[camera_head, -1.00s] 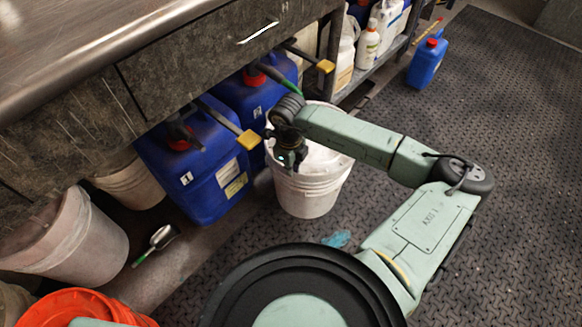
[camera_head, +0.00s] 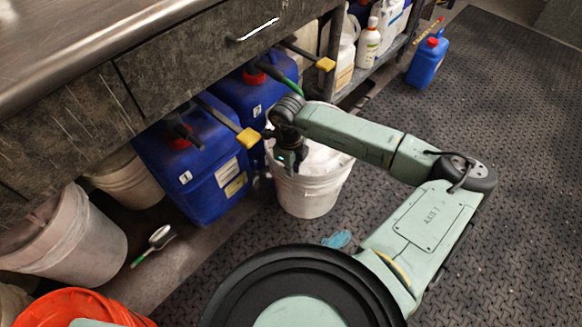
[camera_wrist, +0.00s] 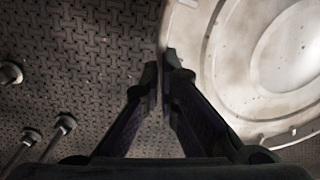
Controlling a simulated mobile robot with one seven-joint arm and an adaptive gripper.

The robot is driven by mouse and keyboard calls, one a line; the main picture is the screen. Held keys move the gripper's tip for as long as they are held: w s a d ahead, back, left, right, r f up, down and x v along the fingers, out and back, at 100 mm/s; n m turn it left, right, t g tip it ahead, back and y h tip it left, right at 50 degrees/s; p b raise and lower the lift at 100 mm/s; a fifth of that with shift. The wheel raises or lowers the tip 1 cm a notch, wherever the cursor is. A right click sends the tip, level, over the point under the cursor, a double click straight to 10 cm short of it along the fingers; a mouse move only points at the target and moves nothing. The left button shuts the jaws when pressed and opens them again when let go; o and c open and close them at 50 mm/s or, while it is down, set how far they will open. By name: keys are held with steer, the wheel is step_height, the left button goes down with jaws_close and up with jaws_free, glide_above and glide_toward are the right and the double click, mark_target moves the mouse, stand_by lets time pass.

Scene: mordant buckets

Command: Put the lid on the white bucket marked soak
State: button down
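The white bucket (camera_head: 308,198) stands on the dark mat beside the blue canisters. No marking on it can be read from here. A pale round lid (camera_head: 326,158) shows at its mouth; whether it rests on the rim or is held just above it is hard to tell. The lid's ringed face (camera_wrist: 250,65) fills the right of the wrist view. My gripper (camera_head: 288,166) is at the bucket's left side. In the wrist view its fingers (camera_wrist: 161,72) are close together at the lid's left edge, apparently shut on it, though the fingers hide the contact.
Blue canisters (camera_head: 202,170) stand left of the bucket under the counter (camera_head: 75,115), whose yellow-ended bars (camera_head: 248,138) stick out near my gripper. A pale bucket (camera_head: 75,240) and an orange bucket (camera_head: 75,305) are at lower left. The mat (camera_head: 525,170) is clear to the right.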

steer(key=shift+f+b, duration=0.7)
steer(key=shift+f, duration=0.2)
steer(key=c, duration=2.3)
jaws_free()
steer(key=o, duration=0.6)
steer(key=r, duration=1.2)
steer(key=shift+s+a, duration=0.1)
steer(key=shift+s, duration=0.1)
steer(key=shift+r, duration=0.1)
